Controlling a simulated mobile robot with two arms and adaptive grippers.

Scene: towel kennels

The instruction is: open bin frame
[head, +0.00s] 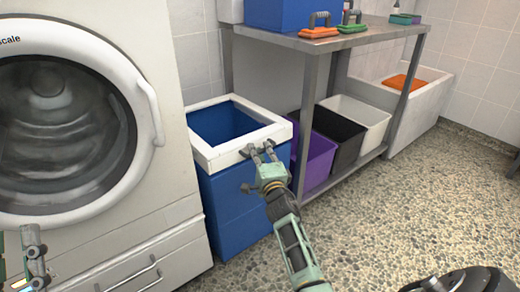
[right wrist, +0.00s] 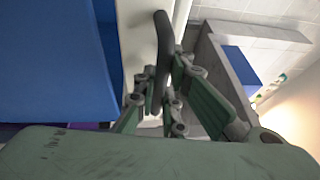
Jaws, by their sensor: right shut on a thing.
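The blue bin (head: 231,205) stands on the floor beside the washing machine. Its white square frame (head: 212,157) lies on top, around the open blue inside; I see no clear gap between frame and bin. My right gripper (head: 257,152) is at the frame's front edge. In the right wrist view its fingers (right wrist: 158,90) are closed around a dark curved handle (right wrist: 163,38) on the white frame (right wrist: 135,40). The blue bin wall (right wrist: 50,60) fills the left of that view. My left gripper (head: 34,262) shows only partly at the lower left, in front of the washer; its fingers are unclear.
The washing machine (head: 172,110) stands close on the bin's left. A metal table (head: 370,35) at the right carries a blue box (head: 275,15) and brushes; purple (head: 318,160), black (head: 338,140) and white (head: 365,115) bins sit on its lower shelf.

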